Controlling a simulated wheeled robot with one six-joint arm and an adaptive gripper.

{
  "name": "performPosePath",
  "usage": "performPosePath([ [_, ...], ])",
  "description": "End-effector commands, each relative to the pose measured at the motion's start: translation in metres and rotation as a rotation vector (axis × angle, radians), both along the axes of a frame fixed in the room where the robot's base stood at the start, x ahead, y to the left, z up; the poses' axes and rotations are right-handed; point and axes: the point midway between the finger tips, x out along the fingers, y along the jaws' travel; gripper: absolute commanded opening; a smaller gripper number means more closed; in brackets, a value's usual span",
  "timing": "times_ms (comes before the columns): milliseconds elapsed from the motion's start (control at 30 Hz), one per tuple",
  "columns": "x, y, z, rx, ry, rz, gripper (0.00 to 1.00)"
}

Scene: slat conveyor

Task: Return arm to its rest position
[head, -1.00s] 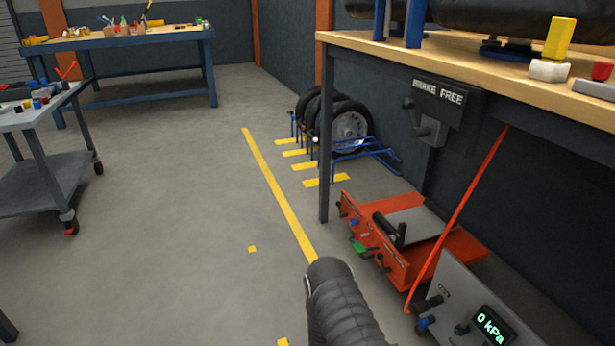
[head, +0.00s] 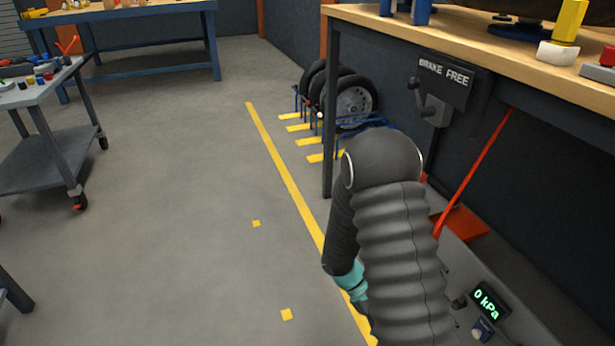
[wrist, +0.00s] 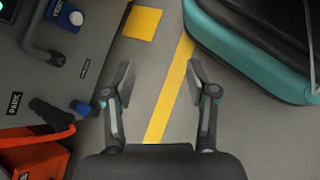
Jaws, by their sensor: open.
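My gripper (wrist: 160,88) is open and empty in the wrist view, its two fingers spread apart above the grey floor with a yellow line between them. In the head view my bent arm fills the lower middle, in front of the bench, and the gripper itself is hidden.
The wooden-topped bench (head: 470,42) and its leg (head: 332,110) stand close to my arm. A grey box with a 0 kPa display (head: 487,303) and a mostly hidden red unit (head: 466,222) sit below it. Wheels (head: 352,100) stand in a blue rack. Open floor (head: 180,230) lies left.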

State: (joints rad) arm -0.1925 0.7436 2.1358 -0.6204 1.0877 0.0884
Motion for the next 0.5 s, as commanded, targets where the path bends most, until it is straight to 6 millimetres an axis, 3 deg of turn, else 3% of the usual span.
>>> performPosePath([
  [33, -0.001, 0.004, 0.018, 0.028, -0.038, -0.031, 0.58],
  [500, -0.02, 0.041, 0.137, 0.279, -0.365, -0.277, 0.58],
])
